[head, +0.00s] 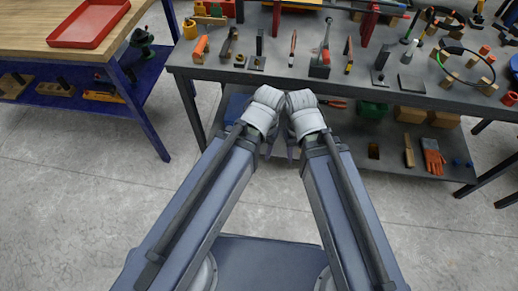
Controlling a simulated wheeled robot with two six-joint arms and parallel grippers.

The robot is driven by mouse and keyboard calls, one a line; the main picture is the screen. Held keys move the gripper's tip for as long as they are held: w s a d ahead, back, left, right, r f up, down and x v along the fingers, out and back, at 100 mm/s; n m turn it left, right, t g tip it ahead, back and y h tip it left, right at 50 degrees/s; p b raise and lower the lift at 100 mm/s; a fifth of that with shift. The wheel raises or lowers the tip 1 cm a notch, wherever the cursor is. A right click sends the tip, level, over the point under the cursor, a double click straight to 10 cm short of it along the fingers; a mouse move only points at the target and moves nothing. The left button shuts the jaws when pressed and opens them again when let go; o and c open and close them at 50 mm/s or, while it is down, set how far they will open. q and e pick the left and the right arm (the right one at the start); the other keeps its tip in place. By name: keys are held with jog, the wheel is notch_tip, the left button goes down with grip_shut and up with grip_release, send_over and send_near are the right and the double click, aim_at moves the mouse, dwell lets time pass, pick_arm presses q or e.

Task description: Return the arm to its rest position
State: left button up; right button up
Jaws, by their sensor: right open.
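My two arms come in from the bottom left and bottom right. They angle inward and their pale grey wrists sit close together near the middle, in front of the dark workbench (215,73). My right gripper (293,151) shows only a little, below its wrist, pointing down and open. I see nothing held in it. My left gripper is hidden behind its own wrist and forearm.
The workbench carries pliers, blocks, clamps and a black cable ring (465,50). Its lower shelf holds a green bin (372,110) and orange gloves (433,158). A wooden-topped table (35,30) with a red tray (88,23) stands left.

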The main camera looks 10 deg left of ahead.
notch_tip(320, 180, up, 14)
jog(key=p, duration=1.3)
jog(key=shift+f, duration=0.25)
jog(key=shift+f, duration=0.1)
